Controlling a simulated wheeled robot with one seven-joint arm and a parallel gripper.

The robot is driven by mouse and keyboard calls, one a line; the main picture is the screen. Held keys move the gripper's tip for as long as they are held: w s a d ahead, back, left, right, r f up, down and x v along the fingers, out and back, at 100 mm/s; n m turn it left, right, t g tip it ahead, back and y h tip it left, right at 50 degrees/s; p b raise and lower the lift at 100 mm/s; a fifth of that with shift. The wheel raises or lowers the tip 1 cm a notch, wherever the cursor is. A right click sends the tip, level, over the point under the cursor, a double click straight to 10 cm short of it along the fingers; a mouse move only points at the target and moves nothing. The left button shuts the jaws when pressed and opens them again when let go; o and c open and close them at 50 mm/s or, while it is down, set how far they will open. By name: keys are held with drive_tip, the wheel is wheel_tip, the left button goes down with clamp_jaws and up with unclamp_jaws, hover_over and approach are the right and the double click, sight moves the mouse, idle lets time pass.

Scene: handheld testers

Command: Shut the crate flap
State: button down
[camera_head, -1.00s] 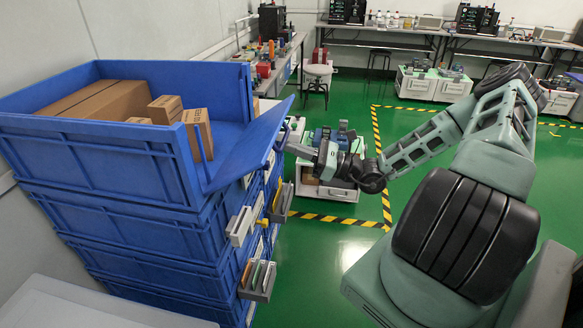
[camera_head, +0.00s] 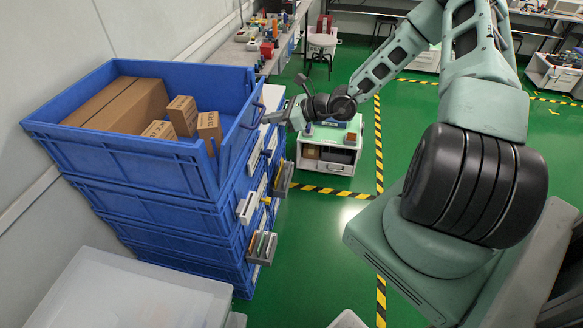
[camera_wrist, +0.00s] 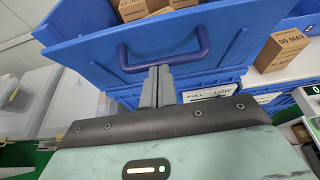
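The blue crate (camera_head: 130,147) on top of the stack holds the flap (camera_head: 240,130) on its right side. The flap stands close to upright, still leaning slightly outward as far as I can tell. In the wrist view the flap (camera_wrist: 100,50) fills the upper middle, with a dark blue loop handle (camera_wrist: 203,42) on it. My gripper (camera_head: 272,117) is at the flap's outer face. In the wrist view its two grey fingers (camera_wrist: 158,75) are together, tips at the handle's lower bar. Nothing shows between them; exact contact is hard to tell.
Cardboard boxes (camera_head: 122,102) lie inside the crate. Blue crates with small label bins (camera_head: 262,246) are stacked below. A pale translucent bin (camera_head: 130,295) stands in front. A white cabinet (camera_head: 328,152) is behind my gripper.

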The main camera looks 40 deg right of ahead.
sight(246, 115)
drive_tip(key=shift+w+a+r+g+h+p, duration=0.45)
drive_tip(key=shift+w+a+r+g, duration=0.2)
drive_tip(key=shift+w, duration=0.2)
drive_tip(key=shift+w+a+r+g+h+p, duration=0.4)
drive_tip(key=shift+w+a+r+g, duration=0.2)
drive_tip(key=shift+w, duration=0.2)
